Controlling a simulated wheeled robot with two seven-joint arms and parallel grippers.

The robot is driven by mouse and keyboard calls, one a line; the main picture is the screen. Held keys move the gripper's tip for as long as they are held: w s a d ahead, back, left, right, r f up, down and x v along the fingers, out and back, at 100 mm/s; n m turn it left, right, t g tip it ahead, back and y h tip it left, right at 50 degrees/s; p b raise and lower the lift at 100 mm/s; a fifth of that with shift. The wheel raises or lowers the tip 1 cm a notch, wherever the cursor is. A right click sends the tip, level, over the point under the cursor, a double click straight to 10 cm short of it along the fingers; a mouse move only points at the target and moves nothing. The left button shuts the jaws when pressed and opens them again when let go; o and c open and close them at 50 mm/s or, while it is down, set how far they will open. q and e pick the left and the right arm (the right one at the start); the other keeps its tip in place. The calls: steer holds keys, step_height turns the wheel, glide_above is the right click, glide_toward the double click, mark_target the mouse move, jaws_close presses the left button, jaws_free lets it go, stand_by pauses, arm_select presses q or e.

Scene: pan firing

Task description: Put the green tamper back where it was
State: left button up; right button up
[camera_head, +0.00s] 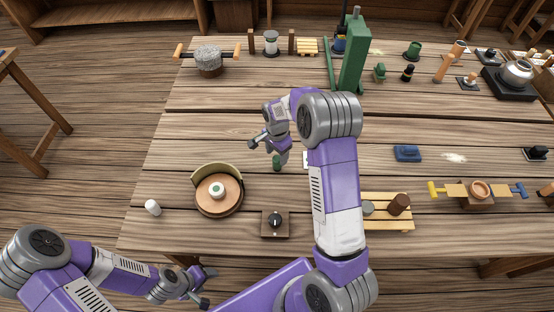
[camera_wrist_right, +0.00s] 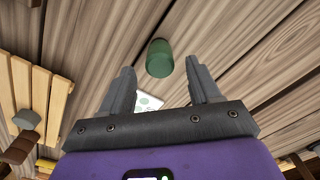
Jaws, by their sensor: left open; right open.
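The green tamper (camera_head: 277,163), a small dark green cylinder, is on the table just below my right gripper (camera_head: 267,151) in the head view. It also shows in the right wrist view (camera_wrist_right: 160,58), between and beyond the two spread fingers (camera_wrist_right: 159,78). My right gripper is open and empty, and I cannot tell whether a finger touches the tamper. A white card with green circles (camera_wrist_right: 149,103) lies beside it, mostly hidden by the gripper and arm. My left gripper (camera_head: 204,287) is open and empty, off the table's front edge.
A slatted rack (camera_head: 388,223) is right of my right arm. A tall green press (camera_head: 354,55) stands behind. The table's left middle is clear.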

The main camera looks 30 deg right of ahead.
mark_target(277, 158)
step_height(277, 158, up, 6)
steer(key=shift+r, duration=0.2)
steer(key=shift+p, duration=0.35)
